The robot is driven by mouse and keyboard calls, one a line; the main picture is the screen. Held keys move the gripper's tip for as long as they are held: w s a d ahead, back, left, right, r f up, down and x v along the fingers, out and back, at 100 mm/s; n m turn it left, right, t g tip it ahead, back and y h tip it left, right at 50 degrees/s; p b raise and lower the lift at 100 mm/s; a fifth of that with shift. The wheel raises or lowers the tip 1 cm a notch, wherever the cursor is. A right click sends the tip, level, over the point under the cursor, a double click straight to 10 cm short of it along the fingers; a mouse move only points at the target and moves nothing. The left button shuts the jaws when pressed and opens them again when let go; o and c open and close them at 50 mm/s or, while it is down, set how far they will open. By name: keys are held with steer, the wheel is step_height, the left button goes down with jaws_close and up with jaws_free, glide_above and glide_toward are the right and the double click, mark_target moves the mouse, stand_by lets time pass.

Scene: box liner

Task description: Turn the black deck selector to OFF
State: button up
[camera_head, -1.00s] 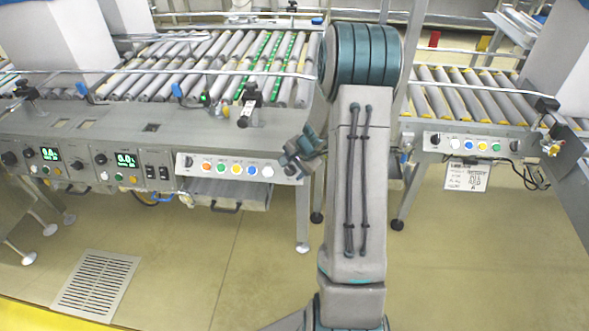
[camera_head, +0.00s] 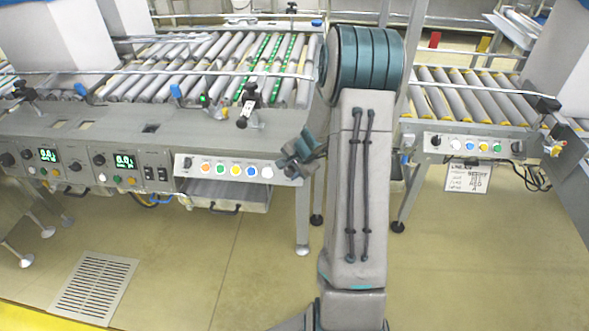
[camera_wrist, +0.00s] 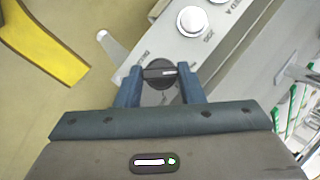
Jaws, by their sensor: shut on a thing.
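The black deck selector (camera_wrist: 158,72) is a round knob with a pale pointer line, on the grey control panel in the wrist view. Its pointer lies nearly level and its bright end is toward the right of the picture. My gripper (camera_wrist: 160,86) has one blue finger on each side of the knob and is shut on it. In the head view my gripper (camera_head: 299,156) is at the right end of the button panel (camera_head: 220,160) and mostly covers the selector.
A white button (camera_wrist: 191,21) sits beside the selector on the same panel. Several coloured buttons run left along it in the head view. A roller conveyor (camera_head: 210,65) lies behind, and a second conveyor (camera_head: 465,90) stands to the right. The floor in front is clear around a grate (camera_head: 94,288).

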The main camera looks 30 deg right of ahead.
steer(key=f+m+b, duration=0.1)
steer(key=b, duration=0.3)
steer(key=shift+s+t, duration=0.1)
steer(key=shift+t, duration=0.2)
steer(key=m+t+b, duration=0.1)
steer(key=m+b, duration=0.1)
steer(key=b, duration=0.4)
steer(key=shift+s+f, duration=0.1)
steer(key=m+t+b, duration=0.2)
steer(key=m+b, duration=0.1)
steer(key=b, duration=0.3)
steer(key=shift+s, duration=0.1)
steer(key=b, duration=0.1)
steer(key=m+b, duration=0.1)
steer(key=shift+r+m+t+b, duration=0.3)
steer(key=shift+t+b, duration=0.05)
steer(key=shift+t, duration=0.05)
steer(key=shift+r, duration=0.1)
steer(key=o, duration=0.9)
steer(key=shift+r, duration=0.1)
steer(key=shift+o, duration=0.4)
steer(key=shift+a, duration=0.1)
steer(key=shift+s, duration=0.1)
